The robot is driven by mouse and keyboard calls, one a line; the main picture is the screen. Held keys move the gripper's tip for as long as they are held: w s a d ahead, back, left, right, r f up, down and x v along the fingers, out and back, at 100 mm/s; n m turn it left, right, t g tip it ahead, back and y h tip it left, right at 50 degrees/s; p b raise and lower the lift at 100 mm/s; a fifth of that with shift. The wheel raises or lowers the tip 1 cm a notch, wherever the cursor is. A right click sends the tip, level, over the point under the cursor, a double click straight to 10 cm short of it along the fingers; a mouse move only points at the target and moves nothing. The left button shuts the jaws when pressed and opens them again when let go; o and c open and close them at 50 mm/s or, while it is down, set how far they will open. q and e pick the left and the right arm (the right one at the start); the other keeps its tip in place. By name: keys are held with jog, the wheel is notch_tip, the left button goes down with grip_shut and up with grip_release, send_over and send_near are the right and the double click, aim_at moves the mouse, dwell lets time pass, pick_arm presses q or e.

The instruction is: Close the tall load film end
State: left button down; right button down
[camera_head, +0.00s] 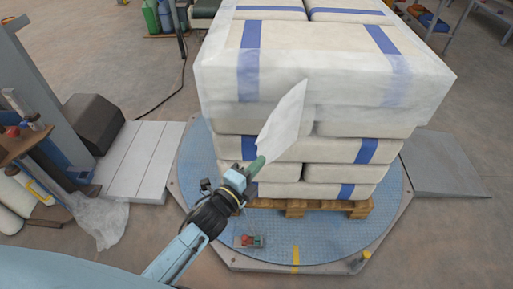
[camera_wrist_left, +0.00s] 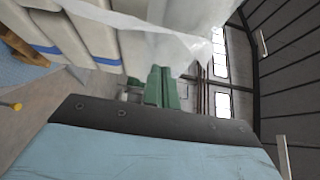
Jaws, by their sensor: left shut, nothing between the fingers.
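The tall load (camera_head: 330,140) is a stack of white sacks with blue bands on a wooden pallet (camera_head: 310,207). Clear film covers its top layers. A loose film end (camera_head: 283,122) hangs off the near face as a pale pointed flap. My left gripper (camera_head: 257,163) is at the lower tip of this flap, in front of the middle sacks. Its green fingers (camera_wrist_left: 161,88) are shut with nothing between them. In the left wrist view the film (camera_wrist_left: 170,45) hangs just beyond the fingers; I cannot tell whether they touch it. My right gripper is not in view.
The pallet stands on a round blue turntable (camera_head: 200,165). A grey ramp (camera_head: 440,165) lies to the right. A grey machine column (camera_head: 35,85) and crumpled film (camera_head: 100,218) are at the left. A small red-and-green item (camera_head: 249,241) lies near the turntable's front.

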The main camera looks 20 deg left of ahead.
aim_at(256, 146)
pick_arm(q)
jog(key=w, duration=0.2)
jog(key=w+a, duration=0.1)
jog(key=w, duration=0.2)
jog(key=shift+w+a+f+b, duration=0.1)
jog(key=shift+w+a+b, duration=0.2)
jog(key=shift+w+a, duration=0.25)
jog(key=shift+a, duration=0.1)
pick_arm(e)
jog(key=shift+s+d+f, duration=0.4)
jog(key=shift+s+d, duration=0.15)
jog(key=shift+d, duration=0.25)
pick_arm(q)
jog(key=shift+a, duration=0.15)
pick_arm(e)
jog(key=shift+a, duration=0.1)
